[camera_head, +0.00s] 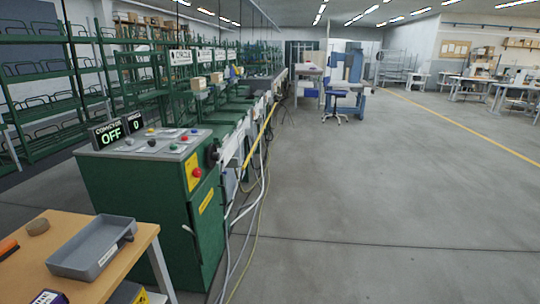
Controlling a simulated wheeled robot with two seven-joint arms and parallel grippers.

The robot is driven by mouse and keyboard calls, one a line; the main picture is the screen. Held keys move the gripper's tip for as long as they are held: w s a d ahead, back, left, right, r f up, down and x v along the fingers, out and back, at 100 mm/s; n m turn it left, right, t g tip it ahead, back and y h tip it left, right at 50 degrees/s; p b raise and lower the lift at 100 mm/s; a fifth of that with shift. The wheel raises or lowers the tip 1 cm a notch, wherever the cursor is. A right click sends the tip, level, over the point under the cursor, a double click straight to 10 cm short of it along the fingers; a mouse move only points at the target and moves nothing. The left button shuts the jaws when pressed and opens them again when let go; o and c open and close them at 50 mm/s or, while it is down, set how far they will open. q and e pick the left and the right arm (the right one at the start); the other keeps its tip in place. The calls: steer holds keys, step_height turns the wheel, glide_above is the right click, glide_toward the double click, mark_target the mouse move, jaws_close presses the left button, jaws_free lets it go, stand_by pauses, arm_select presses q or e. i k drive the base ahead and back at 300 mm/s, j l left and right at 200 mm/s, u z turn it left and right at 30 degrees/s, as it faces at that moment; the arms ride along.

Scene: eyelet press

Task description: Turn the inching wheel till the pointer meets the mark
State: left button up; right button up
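I cannot make out an inching wheel, a pointer or a mark for certain. A blue-green machine (350,68) stands far off at the back, with a blue stool (342,95) in front of it; it is too small to show any wheel or pointer. A round black part (213,153) sits at the upper right edge of a green control cabinet (150,205); I cannot tell what it is. Neither of my grippers is in view.
A wooden table (130,262) with a grey tray (92,247) is at lower left. Cables (262,185) run along the floor beside the conveyor line. The grey floor (400,190) at right is clear.

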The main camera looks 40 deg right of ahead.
mark_target(212, 155)
steer(key=z, duration=0.7)
steer(key=i+l, duration=0.15)
steer(key=u, duration=0.05)
